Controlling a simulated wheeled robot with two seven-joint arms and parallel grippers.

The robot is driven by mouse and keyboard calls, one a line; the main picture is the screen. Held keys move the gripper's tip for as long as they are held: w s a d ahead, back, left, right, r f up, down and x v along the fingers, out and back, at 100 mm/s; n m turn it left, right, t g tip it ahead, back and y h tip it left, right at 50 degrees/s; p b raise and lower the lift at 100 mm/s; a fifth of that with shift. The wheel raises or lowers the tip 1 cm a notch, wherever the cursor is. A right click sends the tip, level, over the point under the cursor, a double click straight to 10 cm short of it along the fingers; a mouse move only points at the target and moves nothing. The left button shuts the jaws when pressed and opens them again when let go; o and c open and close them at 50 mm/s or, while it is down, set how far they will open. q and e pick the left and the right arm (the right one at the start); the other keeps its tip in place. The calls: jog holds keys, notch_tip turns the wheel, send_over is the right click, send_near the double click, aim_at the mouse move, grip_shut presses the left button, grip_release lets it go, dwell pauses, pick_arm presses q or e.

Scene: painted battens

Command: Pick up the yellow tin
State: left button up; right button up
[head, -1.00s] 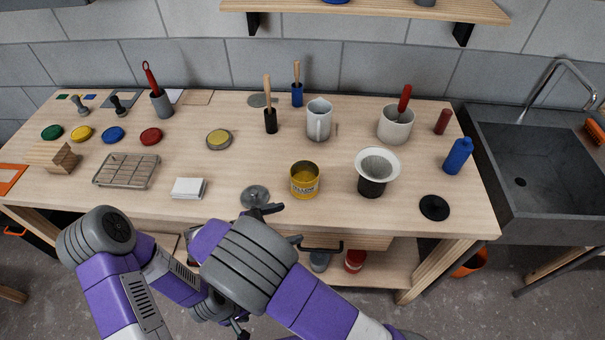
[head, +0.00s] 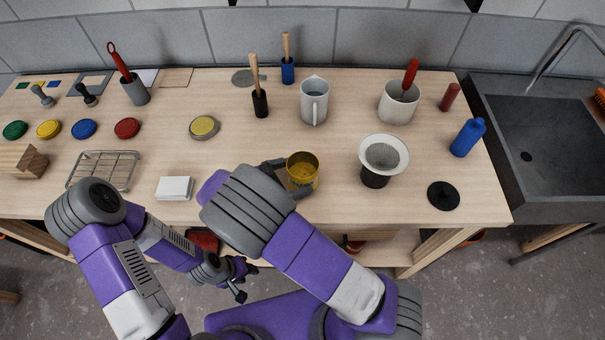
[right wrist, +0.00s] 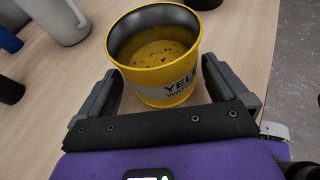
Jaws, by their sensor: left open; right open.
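The yellow tin (head: 302,168) stands upright and open-topped near the front of the bench. In the right wrist view the tin (right wrist: 158,62) shows a label with dark lettering, and a speckled yellow content. My right gripper (right wrist: 161,70) is open, with one finger on each side of the tin's body. A gap shows between the right finger and the tin; whether the left finger touches it I cannot tell. In the head view the right gripper (head: 291,178) is partly hidden by its forearm. My left gripper (head: 240,280) is open and empty, below the bench's front edge.
A black pot with a white-rimmed strainer (head: 383,155) stands just right of the tin. A white jug (head: 314,102) is behind it. White cards (head: 174,188) and a wire rack (head: 103,171) lie to the left. A black disc (head: 443,196) lies at the right front.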

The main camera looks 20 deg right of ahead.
jog(key=shift+w+d+f, duration=0.1)
jog(key=shift+d+f, duration=0.1)
jog(key=shift+d, duration=0.35)
jog(key=c, duration=1.1)
jog(key=shift+c, duration=0.5)
jog(key=shift+r, duration=0.2)
